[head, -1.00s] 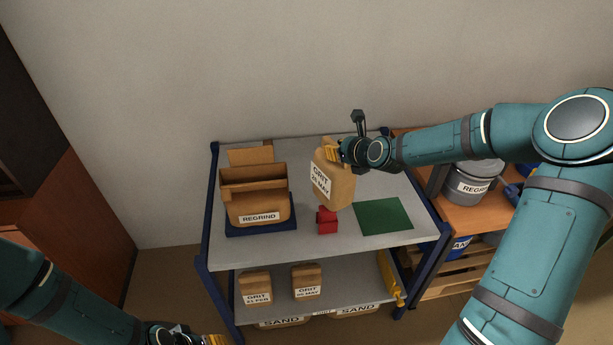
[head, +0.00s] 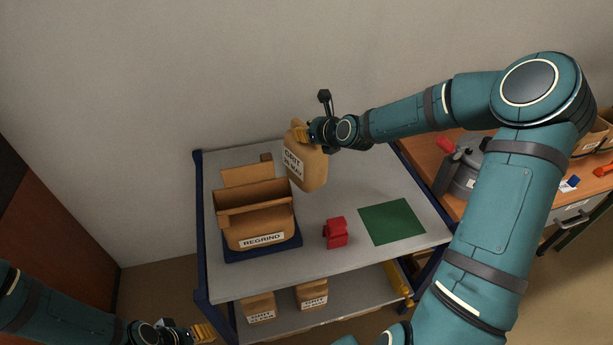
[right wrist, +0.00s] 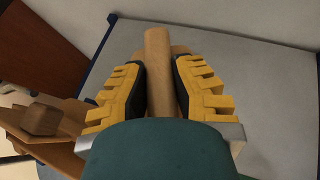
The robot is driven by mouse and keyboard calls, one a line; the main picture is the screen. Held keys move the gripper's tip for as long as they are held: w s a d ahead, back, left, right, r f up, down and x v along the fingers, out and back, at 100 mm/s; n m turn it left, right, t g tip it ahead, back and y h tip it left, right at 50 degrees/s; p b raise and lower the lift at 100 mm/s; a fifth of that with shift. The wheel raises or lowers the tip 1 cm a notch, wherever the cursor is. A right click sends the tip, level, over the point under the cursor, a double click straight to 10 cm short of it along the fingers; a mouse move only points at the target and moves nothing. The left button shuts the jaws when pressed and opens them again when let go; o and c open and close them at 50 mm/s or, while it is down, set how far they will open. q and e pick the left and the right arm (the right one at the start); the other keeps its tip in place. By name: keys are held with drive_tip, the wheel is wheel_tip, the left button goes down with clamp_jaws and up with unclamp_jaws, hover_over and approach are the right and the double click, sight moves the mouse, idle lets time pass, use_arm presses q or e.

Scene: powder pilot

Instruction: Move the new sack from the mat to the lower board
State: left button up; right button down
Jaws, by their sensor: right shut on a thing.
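My right gripper (head: 303,134) is shut on the top of a tan paper sack (head: 306,166) with a GRIT label ending in MAY. The sack hangs upright over the back of the upper board (head: 350,182), right of the REGRIND box. In the right wrist view the sack's folded top (right wrist: 160,60) sits between the yellow fingers (right wrist: 160,85). The green mat (head: 392,221) is bare. The lower board (head: 345,300) carries two GRIT sacks (head: 260,308) (head: 312,294) side by side at its left. My left gripper (head: 203,332) is low at the bottom edge, its opening unclear.
The open REGRIND box (head: 262,232) stands on a blue base at the upper board's left. A red clip-like object (head: 335,233) lies between it and the mat. A wooden bench (head: 425,160) with a grey pot (head: 462,176) stands at right. A yellow object (head: 399,282) is at the lower board's right.

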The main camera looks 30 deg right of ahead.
drive_tip(key=shift+f+b, duration=1.15)
drive_tip(key=shift+f, duration=3.5)
drive_tip(key=shift+r, duration=0.1)
drive_tip(key=c, duration=1.2)
unclamp_jaws()
drive_tip(key=shift+s+f, duration=0.1)
drive_tip(key=shift+f, duration=0.15)
drive_tip(key=shift+o, duration=1.3)
